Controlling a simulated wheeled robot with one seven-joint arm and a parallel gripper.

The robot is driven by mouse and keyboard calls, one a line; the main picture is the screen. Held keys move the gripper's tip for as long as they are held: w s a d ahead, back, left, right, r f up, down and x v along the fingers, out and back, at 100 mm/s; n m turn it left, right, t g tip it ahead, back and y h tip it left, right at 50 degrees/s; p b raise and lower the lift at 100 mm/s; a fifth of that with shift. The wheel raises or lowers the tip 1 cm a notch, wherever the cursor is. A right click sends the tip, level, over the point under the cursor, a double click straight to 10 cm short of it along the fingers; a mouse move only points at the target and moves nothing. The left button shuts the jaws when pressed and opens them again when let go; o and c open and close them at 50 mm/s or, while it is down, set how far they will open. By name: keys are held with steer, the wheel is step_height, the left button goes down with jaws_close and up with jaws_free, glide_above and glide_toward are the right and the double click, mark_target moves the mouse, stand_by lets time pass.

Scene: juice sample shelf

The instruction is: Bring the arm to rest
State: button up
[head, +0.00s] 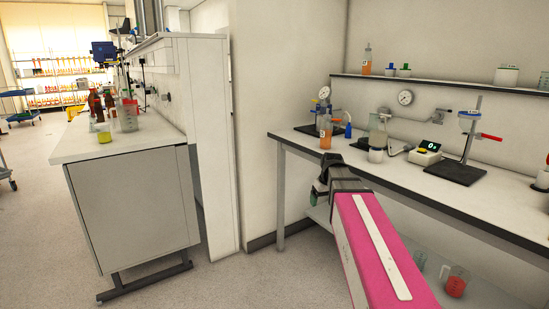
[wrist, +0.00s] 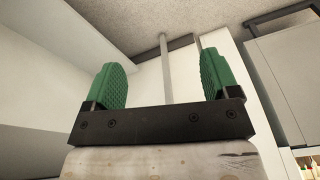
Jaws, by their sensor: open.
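My gripper (head: 319,188) is at the end of my pink arm, in front of the left end of the right-hand bench, below the level of its top. In the wrist view my gripper (wrist: 163,84) shows two green ridged fingers wide apart with nothing between them. A grey bench leg stands behind the gap between the fingers. My arm reaches from the bottom right of the head view toward the bench. In the head view the fingers are small and dark, so their detail is hard to see.
The right bench (head: 420,187) carries an orange bottle (head: 326,140), a flask (head: 377,140), a digital device (head: 427,152) and a stand (head: 470,130). A wall shelf (head: 440,80) is above; beakers (head: 455,283) sit below. A left bench (head: 130,150) holds bottles. Floor between the benches is clear.

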steer(key=s+f+m+g+h, duration=0.1)
steer(key=s+f+m+g, duration=0.1)
steer(key=s+f, duration=1.5)
step_height(320, 180, down, 4)
steer(key=shift+a+r+m, duration=0.2)
steer(key=shift+a+m, duration=0.1)
steer(key=shift+m, duration=0.5)
